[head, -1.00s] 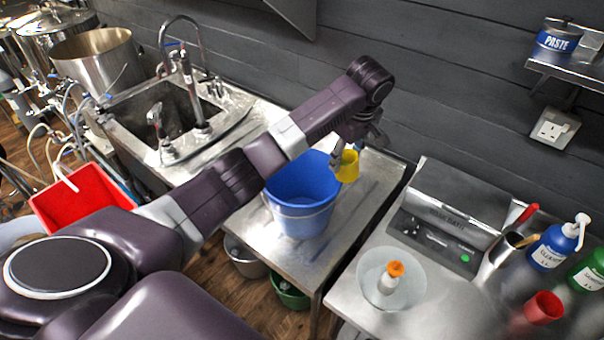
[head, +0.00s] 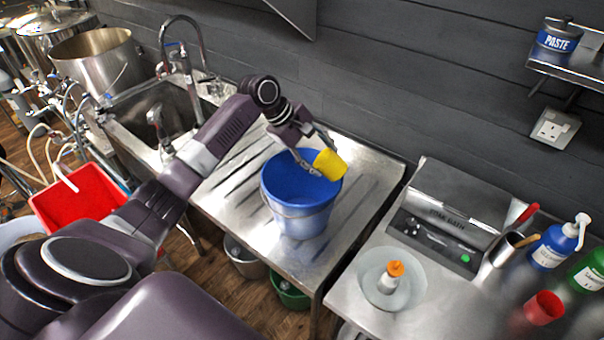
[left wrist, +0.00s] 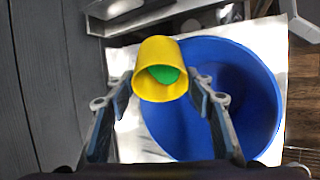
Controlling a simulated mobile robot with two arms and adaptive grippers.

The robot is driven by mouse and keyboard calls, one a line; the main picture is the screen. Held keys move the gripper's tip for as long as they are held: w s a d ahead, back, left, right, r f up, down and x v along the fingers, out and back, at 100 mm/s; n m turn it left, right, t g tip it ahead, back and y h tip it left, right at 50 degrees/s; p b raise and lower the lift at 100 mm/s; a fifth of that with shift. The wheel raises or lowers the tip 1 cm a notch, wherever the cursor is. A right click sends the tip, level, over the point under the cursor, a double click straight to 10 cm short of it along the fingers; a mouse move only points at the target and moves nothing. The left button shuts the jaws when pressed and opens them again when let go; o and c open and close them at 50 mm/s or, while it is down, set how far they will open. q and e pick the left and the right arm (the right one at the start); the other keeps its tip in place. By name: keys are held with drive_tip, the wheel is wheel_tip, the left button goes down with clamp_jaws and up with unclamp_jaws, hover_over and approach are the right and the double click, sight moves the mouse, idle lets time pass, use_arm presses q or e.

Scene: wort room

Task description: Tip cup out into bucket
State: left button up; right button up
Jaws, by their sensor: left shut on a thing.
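The yellow cup (head: 330,165) is tilted at the right rim of the blue bucket (head: 297,222). My left gripper (head: 318,158) is shut on the cup and holds it above the bucket's right side. In the left wrist view the cup (left wrist: 158,52) sits between the two fingers, its mouth toward the camera, with something green inside. The bucket (left wrist: 262,100) lies behind and to the right of the cup there. I cannot tell whether anything is falling from the cup. My right gripper is not in view.
The bucket stands on a steel drainboard (head: 355,190) beside a sink (head: 176,112). To the right, a steel bench holds a white bowl (head: 370,292), a red cup (head: 544,307) and bottles. A dark wall (head: 400,70) runs behind.

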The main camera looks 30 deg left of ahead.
use_arm(q)
drive_tip(key=shift+a+f+h, duration=0.3)
drive_tip(key=shift+f+h, duration=0.1)
drive_tip(key=shift+h, duration=0.2)
drive_tip(key=shift+a+r+t+h, duration=0.1)
drive_tip(key=shift+t+h, duration=0.2)
drive_tip(key=shift+t, duration=0.1)
drive_tip(key=b, duration=0.1)
drive_tip(key=f+h+b, duration=0.1)
drive_tip(key=b, duration=0.1)
drive_tip(key=shift+s+a+n, duration=0.15)
drive_tip(key=shift+n, duration=0.15)
drive_tip(key=b, duration=0.2)
drive_tip(key=shift+a+t+h+b, duration=0.15)
drive_tip(key=shift+t+h+b, duration=0.15)
drive_tip(key=shift+t+b, duration=0.1)
drive_tip(key=a+h+b, duration=0.1)
drive_tip(key=b, duration=0.3)
drive_tip(key=s+a+t+h+b, duration=0.1)
drive_tip(key=b, duration=0.3)
drive_tip(key=shift+a+f+n+t+h, duration=0.1)
drive_tip(key=shift+a+n+t+h, duration=0.1)
drive_tip(key=shift+n+t+h, duration=0.15)
drive_tip(key=shift+s+a+h, duration=0.1)
drive_tip(key=shift+a+h, duration=0.05)
drive_tip(key=shift+h, duration=0.3)
drive_tip(key=shift+f, duration=0.1)
